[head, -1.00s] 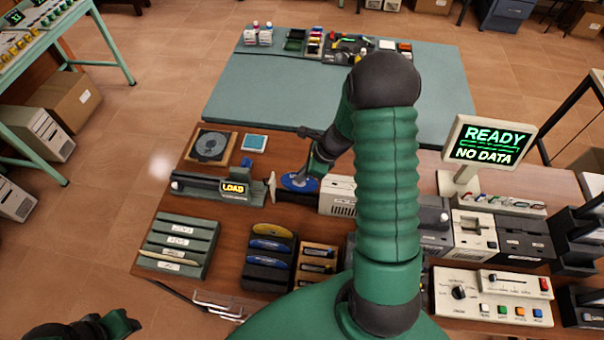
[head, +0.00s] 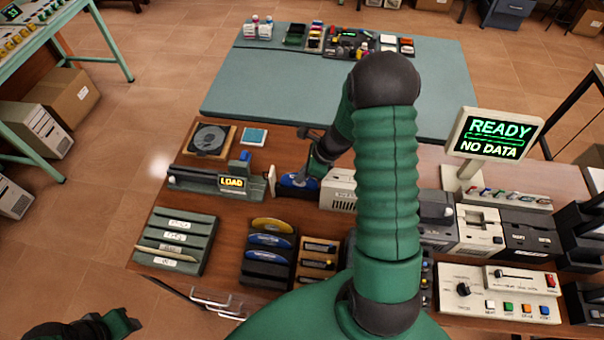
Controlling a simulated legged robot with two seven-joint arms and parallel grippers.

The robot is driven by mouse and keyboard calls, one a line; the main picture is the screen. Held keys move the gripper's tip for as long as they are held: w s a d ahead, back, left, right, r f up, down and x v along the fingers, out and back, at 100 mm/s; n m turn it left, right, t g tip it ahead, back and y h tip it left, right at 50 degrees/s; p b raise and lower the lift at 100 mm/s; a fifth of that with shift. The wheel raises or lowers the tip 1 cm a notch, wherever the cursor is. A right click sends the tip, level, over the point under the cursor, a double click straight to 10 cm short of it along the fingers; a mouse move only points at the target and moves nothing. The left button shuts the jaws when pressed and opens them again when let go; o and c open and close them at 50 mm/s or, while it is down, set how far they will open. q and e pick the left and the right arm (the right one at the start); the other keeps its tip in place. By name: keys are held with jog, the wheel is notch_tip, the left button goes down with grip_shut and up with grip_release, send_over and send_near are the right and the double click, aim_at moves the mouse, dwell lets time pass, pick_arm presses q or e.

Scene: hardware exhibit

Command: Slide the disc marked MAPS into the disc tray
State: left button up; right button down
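A blue disc (head: 290,187) is at the disc tray (head: 272,181), between its pale front plate and the beige drive (head: 338,190). Its label is too small to read, so I cannot tell whether it says MAPS. My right gripper (head: 302,178) is at the disc's upper right edge; the arm and dark fingers hide part of it. I cannot tell whether the fingers grip the disc or only touch it. My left gripper (head: 122,322) is at the lower left, away from the table, its fingers unclear.
A dark rack (head: 267,270) holds a yellow disc and blue discs. A LOAD unit (head: 205,182) stands left of the tray, with a blue piece on top. A READY / NO DATA screen (head: 492,135) stands at right. A labelled slotted holder (head: 178,240) is at left.

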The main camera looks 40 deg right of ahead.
jog(key=shift+f+b, duration=0.5)
jog(key=shift+f, duration=0.25)
jog(key=c, duration=1.6)
grip_release()
jog(key=shift+r, duration=0.1)
notch_tip(320, 180, up, 8)
jog(key=p, duration=0.7)
jog(key=shift+r+p, duration=0.1)
jog(key=shift+p, duration=0.25)
